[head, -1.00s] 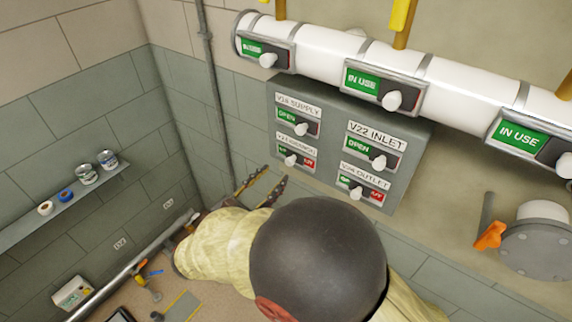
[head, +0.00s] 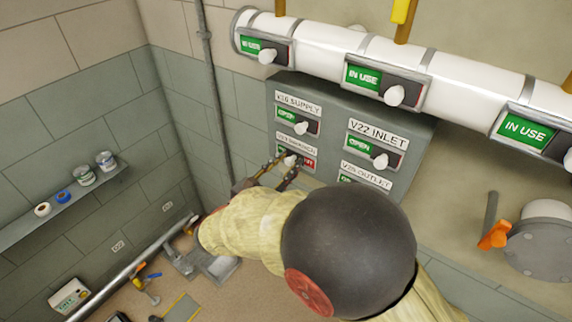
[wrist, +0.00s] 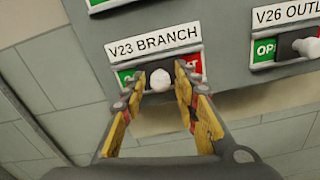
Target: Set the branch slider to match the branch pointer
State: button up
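The branch slider, labelled V23 BRANCH, is on the grey panel; its white knob (wrist: 160,80) shows in the wrist view and also in the head view (head: 290,160). The knob sits near mid-track, with green showing on its left and red on its right. My gripper (wrist: 161,76) is open, with one finger on each side of the knob and small gaps visible. In the head view my gripper (head: 284,167) reaches up to the panel's lower left. I cannot pick out the branch pointer in these views.
The grey panel (head: 338,120) also carries V16 SUPPLY (head: 298,120), V22 INLET (head: 378,153) and V26 OUTLET (wrist: 290,47) sliders close by. A white pipe (head: 455,90) with IN USE signs runs above. An orange-handled valve (head: 494,237) is at right.

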jog(key=c, duration=0.6)
grip_shut()
